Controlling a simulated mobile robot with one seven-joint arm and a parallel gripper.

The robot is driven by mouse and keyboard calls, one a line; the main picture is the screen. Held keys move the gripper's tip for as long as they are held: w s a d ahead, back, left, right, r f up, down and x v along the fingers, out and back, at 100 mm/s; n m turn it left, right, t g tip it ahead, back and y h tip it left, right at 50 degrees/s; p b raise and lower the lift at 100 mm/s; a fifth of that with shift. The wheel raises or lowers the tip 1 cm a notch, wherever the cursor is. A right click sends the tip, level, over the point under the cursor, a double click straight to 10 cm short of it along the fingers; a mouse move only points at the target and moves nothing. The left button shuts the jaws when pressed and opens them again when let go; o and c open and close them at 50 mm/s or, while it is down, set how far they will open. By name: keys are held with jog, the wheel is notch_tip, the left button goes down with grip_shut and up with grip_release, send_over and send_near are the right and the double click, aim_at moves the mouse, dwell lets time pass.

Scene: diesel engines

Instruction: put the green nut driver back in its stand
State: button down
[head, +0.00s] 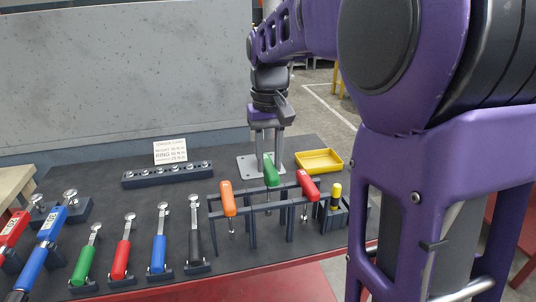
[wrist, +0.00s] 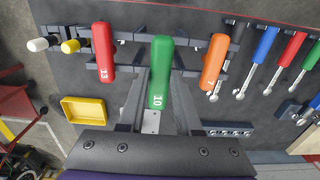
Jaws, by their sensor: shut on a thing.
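The green nut driver (head: 270,172), marked 10, is in my gripper (head: 268,150). In the wrist view its green handle (wrist: 161,72) lies between the two fingers, which are shut on it. The dark stand (head: 252,232) is a rail frame on posts. The green driver is at its middle place, between the orange driver (head: 228,198) and the red driver (head: 307,186), with its handle higher than theirs in the head view. Its lower shaft is hard to make out, so I cannot tell whether it is seated in the stand.
A yellow tray (head: 320,161) lies behind the stand. A yellow-and-black tool (head: 335,194) stands in a holder at the right. A socket rail (head: 168,174) lies behind left. Several coloured wrenches (head: 158,240) rest in holders at left.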

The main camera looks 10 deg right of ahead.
aim_at(270, 166)
jog(key=shift+f+b, duration=1.2)
jog(key=shift+f, duration=1.2)
jog(key=shift+s+f, duration=0.2)
jog(key=shift+f, duration=0.25)
jog(key=shift+c, duration=0.8)
grip_release()
jog(key=shift+r, duration=0.1)
jog(key=shift+r+p, duration=1.35)
jog(key=shift+r, duration=0.15)
jog(key=shift+r, duration=0.2)
notch_tip(270, 166, up, 6)
jog(key=p, duration=0.5)
